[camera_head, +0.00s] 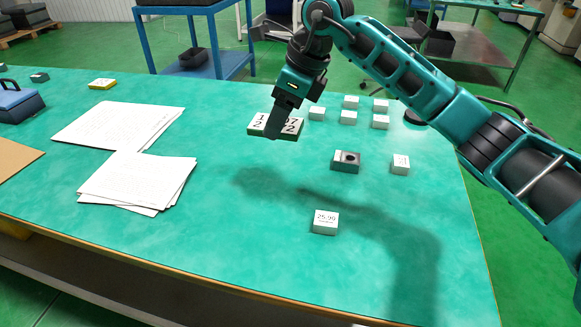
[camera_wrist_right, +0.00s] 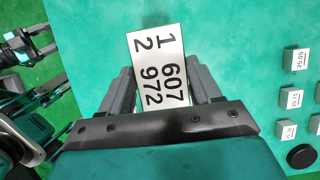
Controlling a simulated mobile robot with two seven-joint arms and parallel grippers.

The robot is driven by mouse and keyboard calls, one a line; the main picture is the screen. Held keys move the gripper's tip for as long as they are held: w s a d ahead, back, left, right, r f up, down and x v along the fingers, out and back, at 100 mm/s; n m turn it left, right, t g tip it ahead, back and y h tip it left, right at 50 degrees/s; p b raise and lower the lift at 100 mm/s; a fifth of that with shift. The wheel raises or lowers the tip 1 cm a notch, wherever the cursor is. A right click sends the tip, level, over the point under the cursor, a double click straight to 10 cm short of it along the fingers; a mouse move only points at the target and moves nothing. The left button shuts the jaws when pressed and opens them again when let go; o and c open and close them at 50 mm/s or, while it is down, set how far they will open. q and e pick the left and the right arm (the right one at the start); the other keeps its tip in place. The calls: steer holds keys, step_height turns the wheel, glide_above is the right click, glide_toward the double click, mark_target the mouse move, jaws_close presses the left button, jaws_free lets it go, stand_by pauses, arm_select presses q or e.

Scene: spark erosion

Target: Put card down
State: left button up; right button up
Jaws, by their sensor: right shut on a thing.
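A card (camera_head: 258,120) with large black digits is held by my right gripper (camera_head: 276,130) above the green table (camera_head: 250,200). The gripper hides its middle in the head view. In the right wrist view the card (camera_wrist_right: 158,58) lies between the two fingers of my right gripper (camera_wrist_right: 158,92), and its digits read "1 607" and "2 972". The right gripper is shut on the card. In the head view the arm's shadow falls on the table apart from the gripper. My left gripper is not in the head view.
Several small white labelled blocks (camera_head: 348,117) stand at the right back. A grey block with a round hole (camera_head: 346,160), a white block (camera_head: 400,164) and a "25.90" block (camera_head: 325,222) stand nearer. Paper stacks (camera_head: 140,180) lie left. The table's middle is clear.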

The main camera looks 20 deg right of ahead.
mark_target(301, 131)
step_height(301, 131, down, 12)
steer(key=shift+f+b, duration=0.25)
steer(key=shift+b, duration=0.55)
steer(key=shift+f, duration=0.25)
steer(key=o, duration=1.1)
steer(key=shift+r, duration=0.1)
steer(key=shift+r, duration=0.2)
steer(key=p+v, duration=0.1)
steer(key=v, duration=0.9)
steer(key=shift+d+r+p, duration=0.1)
steer(key=shift+r+p, duration=0.1)
steer(key=shift+p, duration=0.1)
steer(key=shift+s+d+r, duration=0.25)
steer(key=shift+r, duration=0.4)
